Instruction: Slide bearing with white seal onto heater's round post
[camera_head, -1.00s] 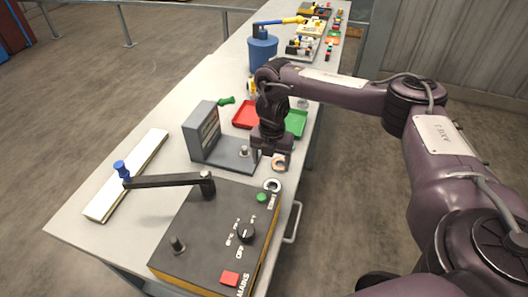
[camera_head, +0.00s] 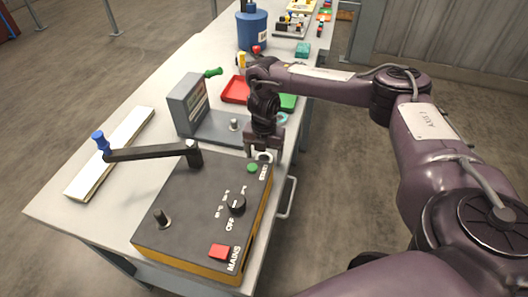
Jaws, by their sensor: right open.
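The heater (camera_head: 180,200) is a dark-topped box with yellow sides at the front of the bench. A short round post (camera_head: 161,217) stands bare on its left front part. A ring-shaped bearing with a pale white face (camera_head: 264,157) lies by the heater's far right corner, partly hidden by my right gripper. My right gripper (camera_head: 263,151) points down, open, with its fingertips right at this ring; I cannot tell whether they touch it. A teal-faced ring (camera_head: 282,118) shows just behind the gripper. My left gripper is not in view.
A black swing arm with a blue knob (camera_head: 99,140) reaches left from the heater's rear post, over a white board (camera_head: 112,160). Behind are a grey stand (camera_head: 190,105), a red tray (camera_head: 235,90), a green tray (camera_head: 288,102) and a blue canister (camera_head: 252,28).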

